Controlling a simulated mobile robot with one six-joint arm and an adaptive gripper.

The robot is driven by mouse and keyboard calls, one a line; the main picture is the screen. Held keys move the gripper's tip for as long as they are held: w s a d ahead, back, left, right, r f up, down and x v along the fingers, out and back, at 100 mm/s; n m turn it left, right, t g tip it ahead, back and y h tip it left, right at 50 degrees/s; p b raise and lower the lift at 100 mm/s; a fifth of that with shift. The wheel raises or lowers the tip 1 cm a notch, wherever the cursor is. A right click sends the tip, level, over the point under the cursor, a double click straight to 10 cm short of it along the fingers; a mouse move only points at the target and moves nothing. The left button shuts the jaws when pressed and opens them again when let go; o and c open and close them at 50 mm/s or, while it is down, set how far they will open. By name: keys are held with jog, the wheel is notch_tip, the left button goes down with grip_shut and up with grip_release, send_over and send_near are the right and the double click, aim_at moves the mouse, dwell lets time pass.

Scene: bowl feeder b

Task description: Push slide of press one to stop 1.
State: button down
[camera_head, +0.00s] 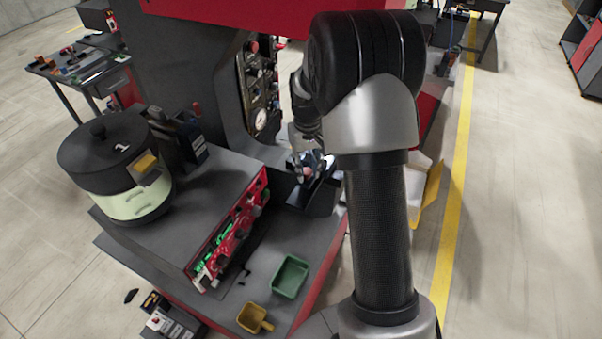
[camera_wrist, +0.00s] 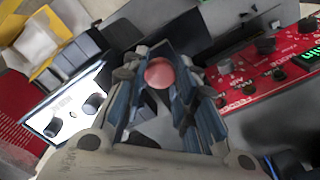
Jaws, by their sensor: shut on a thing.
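My gripper (camera_head: 306,170) reaches down at the right side of the dark machine with the red top. In the wrist view its two fingers (camera_wrist: 160,85) are closed around a round pink-red knob (camera_wrist: 160,73). The knob also shows as a small pink spot in the head view (camera_head: 307,173). It sits at a dark block or chute (camera_head: 318,197) on the machine's right edge. What lies under the knob is hidden by the fingers, and no stop marking is readable. I cannot tell how far the slide stands along its travel.
A round feeder (camera_head: 105,148) marked 1 stands at the left. A red control panel (camera_head: 232,232) with green lights faces front. A green tray (camera_head: 290,277) and a yellow scoop (camera_head: 253,317) lie in front. A white panel with black knobs (camera_wrist: 68,112) is close left of my fingers.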

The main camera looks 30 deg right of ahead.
dwell(0.4)
jog(key=c, duration=1.2)
grip_release()
jog(key=shift+c, duration=0.2)
